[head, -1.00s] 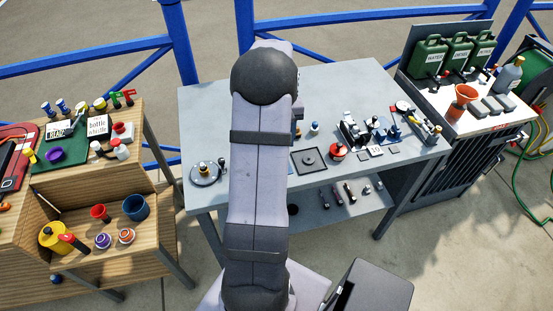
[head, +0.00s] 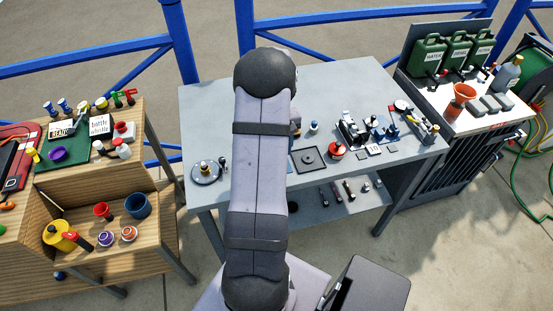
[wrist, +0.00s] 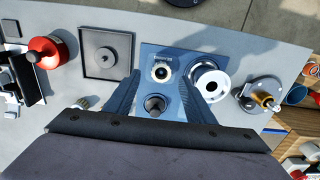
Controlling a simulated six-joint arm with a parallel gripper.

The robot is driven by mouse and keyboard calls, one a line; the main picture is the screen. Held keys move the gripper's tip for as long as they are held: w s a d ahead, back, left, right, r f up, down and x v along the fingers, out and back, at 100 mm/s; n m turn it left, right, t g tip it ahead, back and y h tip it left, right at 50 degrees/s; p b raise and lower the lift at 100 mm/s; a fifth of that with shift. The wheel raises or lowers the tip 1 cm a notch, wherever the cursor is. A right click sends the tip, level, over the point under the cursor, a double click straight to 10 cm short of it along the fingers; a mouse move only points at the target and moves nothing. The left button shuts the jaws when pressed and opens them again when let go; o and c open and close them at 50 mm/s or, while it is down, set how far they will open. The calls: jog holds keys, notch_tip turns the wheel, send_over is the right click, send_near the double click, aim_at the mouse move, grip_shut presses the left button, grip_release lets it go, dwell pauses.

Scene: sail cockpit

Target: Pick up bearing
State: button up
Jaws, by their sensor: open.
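In the wrist view my gripper (wrist: 161,77) is open, its two dark blue fingers spread over a blue plate (wrist: 178,58). A small ring with a pale face and dark centre, which looks like the bearing (wrist: 160,71), sits on this plate between the fingertips. A dark round knob or post (wrist: 154,103) stands nearer my palm, also between the fingers. I cannot tell whether the fingers touch anything. In the head view my arm hides the bearing and most of my gripper.
On the grey bench (head: 345,90) a square dark tray (head: 297,166) and a red round can (head: 336,151) lie right of my arm. A round base with a brass post (head: 206,172) is at the left. The back of the bench is clear.

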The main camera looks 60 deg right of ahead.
jog(key=shift+a+f+p, duration=0.15)
jog(key=shift+f+p, duration=0.3)
jog(key=shift+f, duration=1.2)
jog(key=shift+c, duration=0.4)
jog(key=c, duration=1.1)
jog(key=shift+r, duration=0.1)
notch_tip(320, 180, up, 10)
jog(key=b, duration=0.3)
jog(key=shift+r+p, duration=1.3)
jog(key=shift+r, duration=0.15)
